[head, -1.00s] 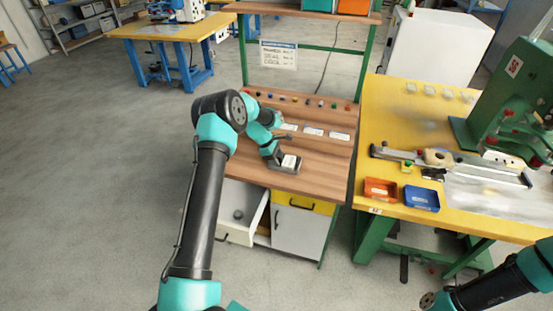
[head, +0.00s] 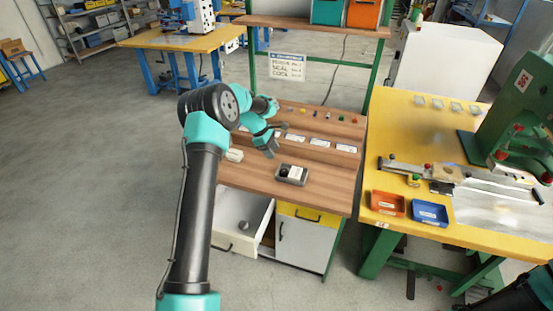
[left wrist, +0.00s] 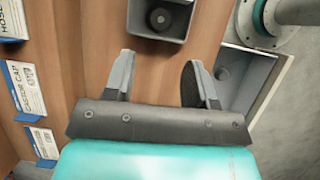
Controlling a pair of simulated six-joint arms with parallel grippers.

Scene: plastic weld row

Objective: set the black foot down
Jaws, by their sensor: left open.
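A black round foot (head: 284,172) sits in the grey tray (head: 292,182) on the wooden bench, next to a white block. In the left wrist view the foot (left wrist: 160,18) shows inside the tray (left wrist: 156,37) at the top edge. My left gripper (head: 272,146) is open and empty above the bench, behind and left of the tray, apart from it. Its two spread fingers (left wrist: 159,82) have only bare wood between them. My right gripper is out of view.
An open drawer (head: 243,222) below the bench holds a dark round piece. A pale block (head: 233,155) lies left on the bench. White cards (head: 320,142) line the back. An orange bin (head: 387,204) and a blue bin (head: 430,213) stand on the yellow table.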

